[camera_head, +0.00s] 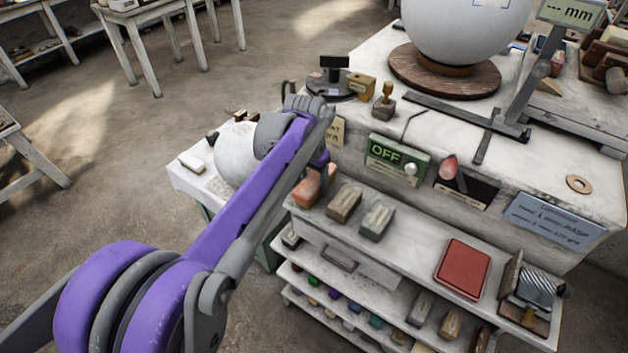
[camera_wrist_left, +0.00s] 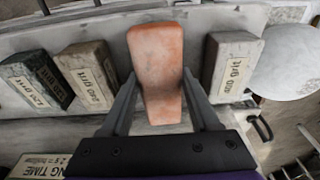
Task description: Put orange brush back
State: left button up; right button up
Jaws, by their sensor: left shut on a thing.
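The orange brush (camera_head: 316,184) looks like a worn orange block at the left end of the upper shelf (camera_head: 410,245). In the left wrist view the brush (camera_wrist_left: 158,70) stands between the two fingers. My left gripper (camera_head: 318,160) reaches down over it from the left and is shut on it; the arm hides part of it in the head view. I cannot tell whether the brush touches the shelf. My right gripper is not in view.
Grit blocks sit beside the brush: a brown one (camera_wrist_left: 88,75), a dark one (camera_wrist_left: 36,78) and a 400 grit one (camera_wrist_left: 232,66). A red pad (camera_head: 462,268) lies farther right on the shelf. The workbench (camera_head: 520,180) with a big white sphere (camera_head: 465,30) rises behind.

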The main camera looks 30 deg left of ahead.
aim_at(310, 185)
pick_arm(q)
jog(key=shift+f, duration=0.15)
jog(key=o, duration=1.2)
jog(key=shift+r, duration=0.4)
notch_tip(310, 185, up, 10)
jog(key=s+r, duration=0.1)
jog(key=s, duration=0.1)
jog(key=s+d+f+t, duration=0.1)
jog(key=s+d+f, duration=0.2)
jog(key=s+f, duration=0.3)
jog(key=s+d+f+t, duration=0.1)
jog(key=s+d+f, duration=0.3)
jog(key=s+f, duration=0.2)
jog(key=s+d+f+n+t+p, duration=0.1)
jog(key=s+d+f, duration=0.2)
jog(key=s+f, duration=0.3)
jog(key=shift+s+d, duration=0.25)
jog(key=shift+s, duration=0.45)
